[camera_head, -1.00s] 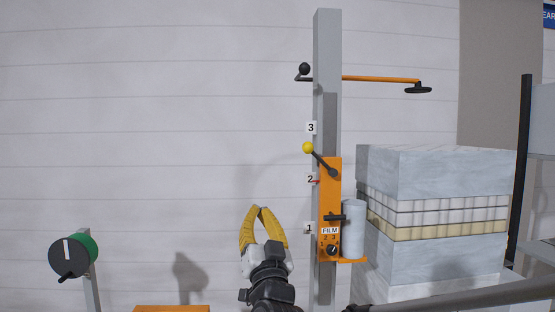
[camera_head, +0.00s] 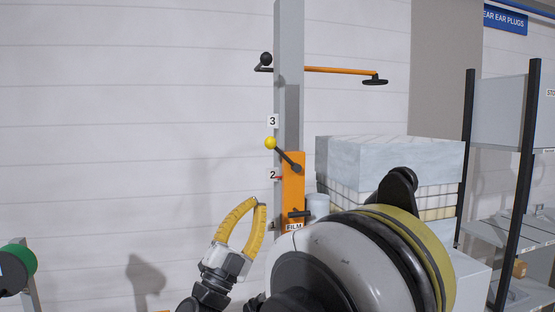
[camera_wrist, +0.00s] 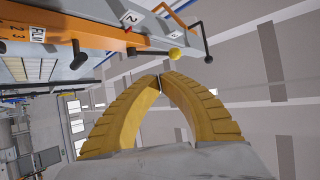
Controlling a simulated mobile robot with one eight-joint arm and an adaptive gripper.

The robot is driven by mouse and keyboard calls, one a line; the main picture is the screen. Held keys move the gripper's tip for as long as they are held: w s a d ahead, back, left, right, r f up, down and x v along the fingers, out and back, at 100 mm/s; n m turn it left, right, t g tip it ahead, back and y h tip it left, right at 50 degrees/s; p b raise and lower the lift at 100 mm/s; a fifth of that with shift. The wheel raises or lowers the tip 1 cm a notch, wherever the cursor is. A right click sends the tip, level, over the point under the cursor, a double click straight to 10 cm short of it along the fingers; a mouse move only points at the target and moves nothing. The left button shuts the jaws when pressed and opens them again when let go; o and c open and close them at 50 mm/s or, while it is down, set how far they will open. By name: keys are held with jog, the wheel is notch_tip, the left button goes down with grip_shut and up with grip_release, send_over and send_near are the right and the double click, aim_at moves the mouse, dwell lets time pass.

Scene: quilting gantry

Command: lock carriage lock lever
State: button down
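The carriage lock lever is a black rod with a yellow ball knob (camera_head: 270,143), on the upper part of the orange carriage (camera_head: 293,190). My arm hides the carriage's lower part.
An orange bar (camera_head: 340,71) with a black end reaches right from the post's top. A wrapped stack (camera_head: 385,160) stands right of the post, partly hidden by my arm. Shelving (camera_head: 503,125) is farther right. A green drum (camera_head: 18,262) is at lower left.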

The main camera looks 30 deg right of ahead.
aim_at(283, 155)
jog(key=b+x, duration=0.1)
jog(key=x, duration=1.2)
jog(key=shift+d+r, duration=0.3)
jog(key=shift+w+r, duration=0.1)
jog(key=shift+r+m+g+p, duration=0.1)
jog(key=shift+m+g+p, duration=0.4)
